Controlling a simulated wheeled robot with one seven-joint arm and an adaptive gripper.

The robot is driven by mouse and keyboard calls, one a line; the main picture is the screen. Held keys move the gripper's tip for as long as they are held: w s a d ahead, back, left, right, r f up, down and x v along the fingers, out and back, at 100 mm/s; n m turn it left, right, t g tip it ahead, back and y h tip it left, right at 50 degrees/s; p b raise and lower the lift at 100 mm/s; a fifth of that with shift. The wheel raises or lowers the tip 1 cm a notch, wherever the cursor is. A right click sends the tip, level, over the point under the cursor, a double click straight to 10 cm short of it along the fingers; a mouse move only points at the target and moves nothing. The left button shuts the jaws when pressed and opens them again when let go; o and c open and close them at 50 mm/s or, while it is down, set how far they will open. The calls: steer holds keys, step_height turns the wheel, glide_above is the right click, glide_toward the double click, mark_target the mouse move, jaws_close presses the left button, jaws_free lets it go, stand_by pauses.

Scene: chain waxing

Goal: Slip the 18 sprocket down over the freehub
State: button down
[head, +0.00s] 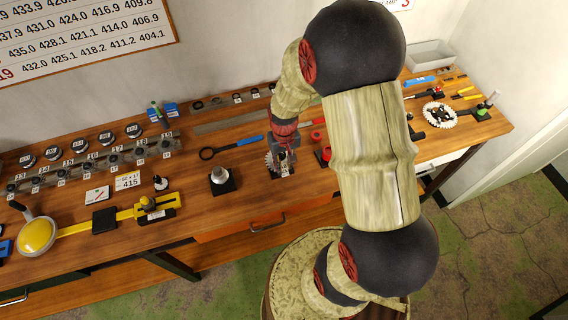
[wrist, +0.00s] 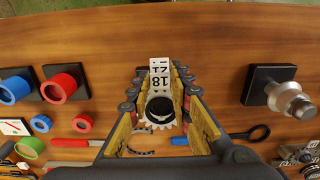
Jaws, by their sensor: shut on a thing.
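The 18 sprocket (wrist: 160,122) is a toothed ring with a dark centre. My gripper (wrist: 160,98) is shut on it, with a finger on each side. It also shows in the head view (head: 272,160), partly hidden by my gripper. A white tag (wrist: 160,80) reading 18 shows between the fingertips. The freehub (wrist: 290,99) is a silver stepped cylinder upright on a black square base, right of my gripper in the wrist view. In the head view the freehub (head: 220,175) stands bare to the left of my gripper. The sprocket is apart from it.
A row of numbered sprocket holders (head: 90,165) runs along the back left. A blue-handled tool (head: 230,147) lies behind the freehub. Red (wrist: 60,87) and blue (wrist: 15,89) cups stand on the wrist view's left. A yellow-barred tool (head: 90,226) lies at front left.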

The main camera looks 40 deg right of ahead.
steer(key=shift+f+b, duration=0.35)
steer(key=shift+f, duration=0.2)
stand_by(0.4)
steer(key=c, duration=1.5)
jaws_free()
steer(key=shift+c, duration=0.2)
step_height(320, 180, up, 12)
